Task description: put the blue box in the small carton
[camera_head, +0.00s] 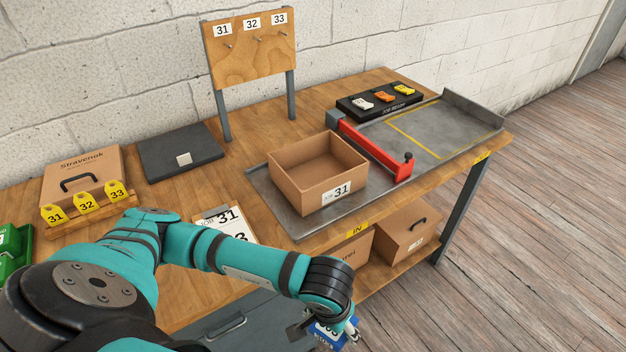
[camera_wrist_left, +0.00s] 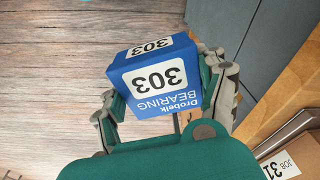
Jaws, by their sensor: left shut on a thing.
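The blue box (camera_wrist_left: 155,78), printed "Drobelk BEARING 303", is held between the fingers of my left gripper (camera_wrist_left: 168,100) in the left wrist view, where it appears upside down. In the head view my left gripper (camera_head: 338,326) is at the bottom edge, off the bench front, and only part of the blue box (camera_head: 326,336) shows. An open, empty brown carton (camera_head: 317,196) labelled 31 stands on the grey metal tray, up and away from the gripper. My right gripper is not in view.
A red gate (camera_head: 376,152) crosses the grey tray (camera_head: 275,205) right of the carton. A numbered board (camera_head: 252,52) stands behind. More cartons (camera_head: 408,229) sit on the lower shelf. A drawer front (camera_head: 240,325) lies left of the gripper. A carton corner (camera_wrist_left: 285,160) labelled 31 shows in the wrist view.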

